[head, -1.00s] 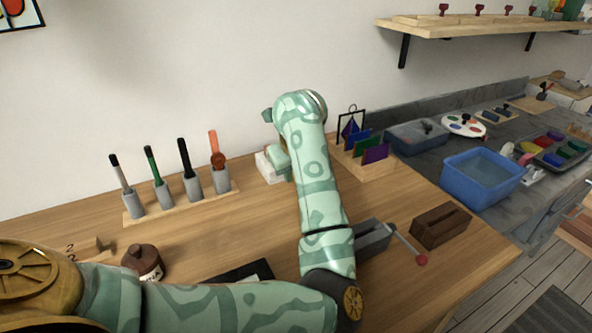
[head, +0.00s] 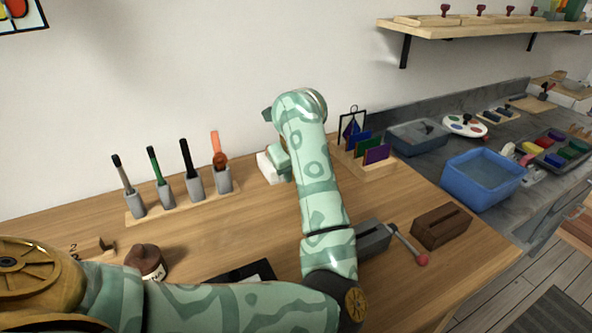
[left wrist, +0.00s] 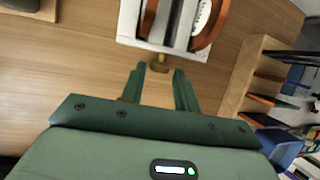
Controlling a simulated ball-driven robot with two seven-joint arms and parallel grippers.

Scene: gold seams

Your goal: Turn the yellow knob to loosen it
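The yellow knob (left wrist: 160,61) is small and brass-coloured in the left wrist view. It sticks out from the near edge of a white-based device (left wrist: 128,32) with a reddish-brown ring and grey metal parts. My left gripper (left wrist: 160,71) is open, its two green fingertips apart on either side of the knob's near end. I cannot tell whether they touch it. In the head view my left forearm hides the knob and most of the device; only part of its white base (head: 268,167) shows by the wall. My right gripper is not in view.
A wooden holder with coloured cards (head: 365,168) stands close on the right. A grey block with a red-tipped lever (head: 373,238) and a dark slotted block (head: 441,226) lie nearer.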

